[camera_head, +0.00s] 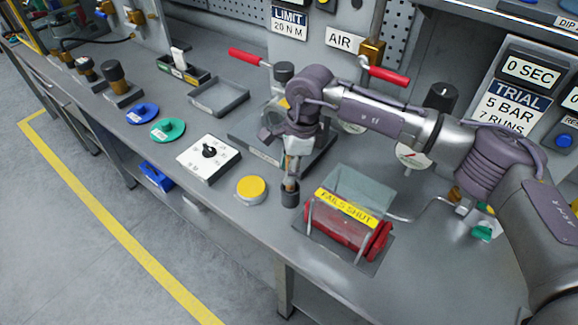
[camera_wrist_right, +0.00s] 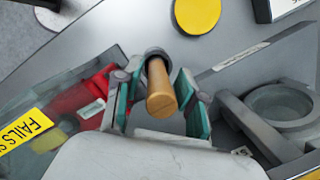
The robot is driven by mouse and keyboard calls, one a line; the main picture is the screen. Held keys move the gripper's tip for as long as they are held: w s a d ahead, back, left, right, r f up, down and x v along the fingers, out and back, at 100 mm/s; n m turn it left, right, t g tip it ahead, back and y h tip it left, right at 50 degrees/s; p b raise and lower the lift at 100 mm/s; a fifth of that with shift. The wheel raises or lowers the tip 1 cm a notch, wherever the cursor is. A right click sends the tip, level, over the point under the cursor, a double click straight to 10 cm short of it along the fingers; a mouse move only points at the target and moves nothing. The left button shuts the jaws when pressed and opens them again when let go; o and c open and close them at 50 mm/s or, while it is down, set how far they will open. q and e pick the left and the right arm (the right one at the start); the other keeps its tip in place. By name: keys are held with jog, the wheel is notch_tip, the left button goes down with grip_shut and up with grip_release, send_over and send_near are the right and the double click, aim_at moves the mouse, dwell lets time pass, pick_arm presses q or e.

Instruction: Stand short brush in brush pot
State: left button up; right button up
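The short brush shows as a round wooden handle (camera_wrist_right: 161,88) in the right wrist view; it also shows just under the gripper in the head view (camera_head: 291,183). Its lower end is inside the dark brush pot (camera_head: 290,198), whose rim shows behind the handle in the wrist view (camera_wrist_right: 155,53). The pot stands upright on the bench near the front edge. My right gripper (camera_head: 291,160) is directly above the pot. In the wrist view its teal-padded fingers (camera_wrist_right: 160,98) stand apart on either side of the handle, with gaps visible. My left gripper is not in view.
A red cylinder under a clear guard labelled "FAILS SHUT" (camera_head: 345,208) stands close right of the pot. A yellow disc (camera_head: 251,189) lies close left. A white dial box (camera_head: 208,157), green and blue discs, and a grey tray (camera_head: 219,96) are farther left. The bench edge is near.

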jog(key=shift+o, duration=0.3)
notch_tip(320, 180, up, 12)
jog(key=d, duration=0.2)
jog(key=shift+w, duration=0.15)
jog(key=shift+f, duration=0.15)
dwell(0.7)
